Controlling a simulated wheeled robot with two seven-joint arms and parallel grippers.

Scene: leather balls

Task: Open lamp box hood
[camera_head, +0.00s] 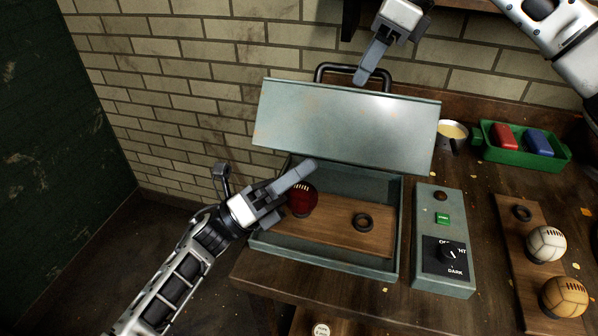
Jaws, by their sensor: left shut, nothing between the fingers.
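The lamp box (393,258) is a grey-green metal case on the wooden bench. Its hood (345,120) stands raised and tilted back, with a black handle (350,68) along its top edge. Inside are a wooden board (330,236), a dark red ball (302,199) and a dark ring (362,221). My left gripper (306,170) is shut and empty, over the box's left side and in front of part of the red ball. My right gripper (365,74) is above the hood near the handle; its fingers look together, but its opening is unclear.
A control box (446,200) with a green button and a dial stands right of the lamp box. Further right are a cup (452,134), a green tray (566,157) with red and blue blocks, and a board (520,262) with a white ball (546,244) and a tan ball (564,296). A brick wall stands behind.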

